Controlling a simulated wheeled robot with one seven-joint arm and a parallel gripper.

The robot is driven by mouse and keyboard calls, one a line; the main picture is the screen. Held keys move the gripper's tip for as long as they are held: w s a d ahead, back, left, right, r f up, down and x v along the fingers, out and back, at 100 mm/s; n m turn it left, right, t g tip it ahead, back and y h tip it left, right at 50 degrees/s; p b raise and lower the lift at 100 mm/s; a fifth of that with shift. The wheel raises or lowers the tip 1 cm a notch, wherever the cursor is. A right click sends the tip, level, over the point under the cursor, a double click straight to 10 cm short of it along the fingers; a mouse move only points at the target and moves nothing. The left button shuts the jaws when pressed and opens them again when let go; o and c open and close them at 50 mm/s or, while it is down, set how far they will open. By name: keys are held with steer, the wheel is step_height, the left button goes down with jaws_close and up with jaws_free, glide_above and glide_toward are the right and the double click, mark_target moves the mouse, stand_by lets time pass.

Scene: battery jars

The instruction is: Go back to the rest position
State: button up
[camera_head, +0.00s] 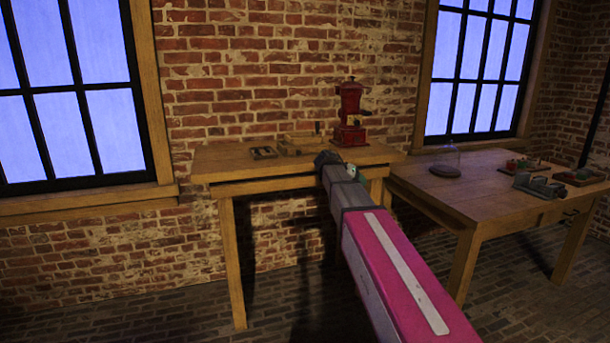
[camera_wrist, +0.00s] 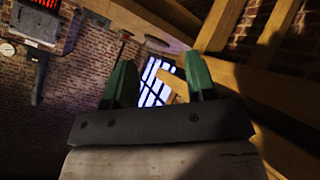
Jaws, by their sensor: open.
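My arm reaches forward from the lower right in the head view, toward the wooden table by the brick wall (camera_head: 220,168). Its far end covers part of that table's front edge, and the fingers cannot be made out clearly there. In the wrist view my gripper (camera_wrist: 160,84) shows two green fingers standing apart, with nothing between them. Behind the fingers are a window (camera_wrist: 150,92), brick wall and wooden beams.
A red machine (camera_head: 350,115) and small wooden items (camera_head: 300,145) stand on the wall table. The right table (camera_head: 450,195) carries a glass dome (camera_head: 447,162), a grey device (camera_head: 538,185) and small items on boards.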

steer(key=s+a+f+n+g+y, duration=0.1)
steer(key=s+f+n+g+y, duration=0.3)
steer(key=s+f, duration=2.6)
steer(key=n+y, duration=0.1)
steer(key=y, duration=0.4)
steer(key=shift+s+f+y, duration=0.15)
steer(key=shift+y, duration=0.15)
